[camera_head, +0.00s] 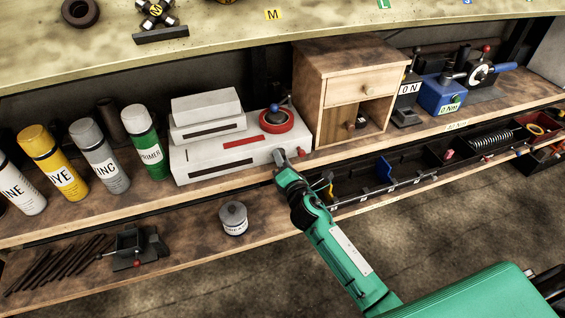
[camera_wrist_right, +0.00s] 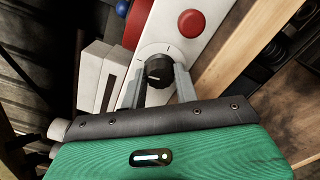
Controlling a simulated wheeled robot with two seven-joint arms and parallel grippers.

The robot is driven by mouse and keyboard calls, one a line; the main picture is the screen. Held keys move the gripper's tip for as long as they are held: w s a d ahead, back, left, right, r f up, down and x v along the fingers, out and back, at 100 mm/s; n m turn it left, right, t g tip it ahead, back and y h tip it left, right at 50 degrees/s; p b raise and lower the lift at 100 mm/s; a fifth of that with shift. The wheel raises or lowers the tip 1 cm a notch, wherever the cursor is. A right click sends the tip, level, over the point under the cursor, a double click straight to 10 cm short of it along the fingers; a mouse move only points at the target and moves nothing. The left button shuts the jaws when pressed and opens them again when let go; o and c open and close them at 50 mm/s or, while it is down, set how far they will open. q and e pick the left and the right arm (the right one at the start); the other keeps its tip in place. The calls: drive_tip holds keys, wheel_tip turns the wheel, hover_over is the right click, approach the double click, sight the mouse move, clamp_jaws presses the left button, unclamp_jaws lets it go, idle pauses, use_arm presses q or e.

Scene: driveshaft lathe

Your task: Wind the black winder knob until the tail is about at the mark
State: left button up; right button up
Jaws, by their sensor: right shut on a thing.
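The black winder knob (camera_wrist_right: 158,71) sits on the front of the white machine (camera_head: 210,155); the wrist view shows it between the two grey fingers of my right gripper (camera_wrist_right: 160,84). The fingers are shut on it. A small pale line shows on the knob's face, and a thin arc with short dark ticks is on the white panel around it. I cannot tell for sure which part is the tail or which tick is the mark. In the head view my right gripper (camera_head: 281,155) is at the machine's front edge and hides the knob. My left gripper is not in view.
A red button (camera_wrist_right: 191,23) is close beside the knob. A red dial with a blue ball (camera_head: 276,119) is on top of the machine. A wooden cabinet (camera_head: 309,98) stands just right, and spray cans (camera_head: 147,141) stand left. A small grey jar (camera_head: 233,218) is on the lower shelf.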

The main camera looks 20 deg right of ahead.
drive_tip(key=m, duration=1.1)
drive_tip(key=shift+f+b, duration=0.1)
drive_tip(key=shift+b, duration=0.3)
drive_tip(key=shift+m, duration=0.3)
drive_tip(key=o, duration=1)
drive_tip(key=shift+c, duration=0.2)
